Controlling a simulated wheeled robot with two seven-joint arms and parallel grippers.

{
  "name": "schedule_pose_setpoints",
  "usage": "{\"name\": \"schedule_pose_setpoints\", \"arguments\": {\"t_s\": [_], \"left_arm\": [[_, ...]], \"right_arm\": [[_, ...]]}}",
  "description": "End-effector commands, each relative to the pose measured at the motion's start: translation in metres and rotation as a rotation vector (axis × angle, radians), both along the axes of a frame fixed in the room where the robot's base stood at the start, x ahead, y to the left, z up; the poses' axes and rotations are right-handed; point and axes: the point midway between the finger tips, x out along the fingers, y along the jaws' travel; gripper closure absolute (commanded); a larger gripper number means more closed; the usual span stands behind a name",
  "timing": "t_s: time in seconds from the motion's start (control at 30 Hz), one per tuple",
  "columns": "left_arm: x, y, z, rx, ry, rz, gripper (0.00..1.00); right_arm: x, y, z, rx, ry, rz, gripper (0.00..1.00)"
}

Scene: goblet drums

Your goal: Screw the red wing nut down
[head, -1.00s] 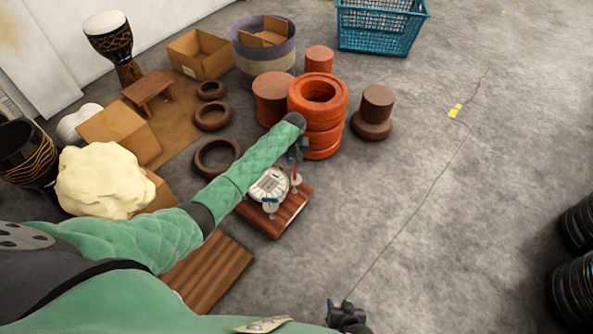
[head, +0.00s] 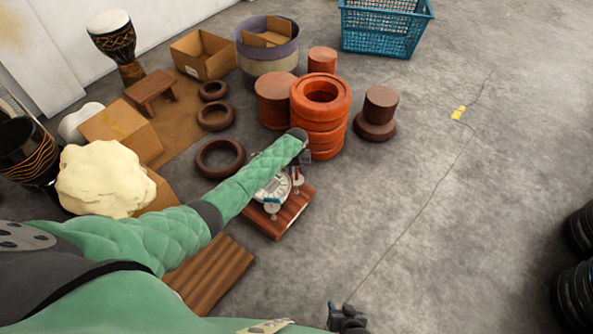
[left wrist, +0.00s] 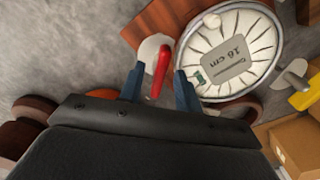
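My left gripper (left wrist: 158,84) is open, with one finger on each side of the red wing nut and a gap visible on both sides. In the head view my left gripper (head: 303,158) is above the right edge of the drum head (head: 270,190) and mostly hides the nut. The drum head rests on a wooden board (head: 280,225). My right gripper (head: 347,318) is at the bottom, its fingers unclear.
A grey metal wing-shaped piece (left wrist: 292,78) and a yellow piece (left wrist: 306,94) are right of the drum head. Stacked orange rings (head: 320,120) stand just behind the board. Brown rings (head: 220,158) and a cream lump (head: 103,180) lie left.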

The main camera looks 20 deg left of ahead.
Motion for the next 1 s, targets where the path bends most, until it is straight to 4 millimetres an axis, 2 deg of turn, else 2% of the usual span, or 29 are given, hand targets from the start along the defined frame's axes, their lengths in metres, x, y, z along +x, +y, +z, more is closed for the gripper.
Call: {"name": "schedule_pose_setpoints", "arguments": {"t_s": [0.13,0.3,0.67,1.0], "left_arm": [[0.0,0.0,0.0,0.0,0.0,0.0,0.68],[0.0,0.0,0.0,0.0,0.0,0.0,1.0],[0.0,0.0,0.002,0.001,0.001,-0.032,1.0],[0.0,-0.001,0.004,0.0,0.001,-0.244,1.0]], "right_arm": [[0.0,0.0,0.0,0.0,0.0,0.0,0.61],[-0.001,0.0,0.0,0.0,0.001,0.0,0.61],[0.0,0.0,0.004,0.0,0.0,0.0,0.61],[0.001,0.0,0.021,-0.001,0.0,0.002,0.61]]}}
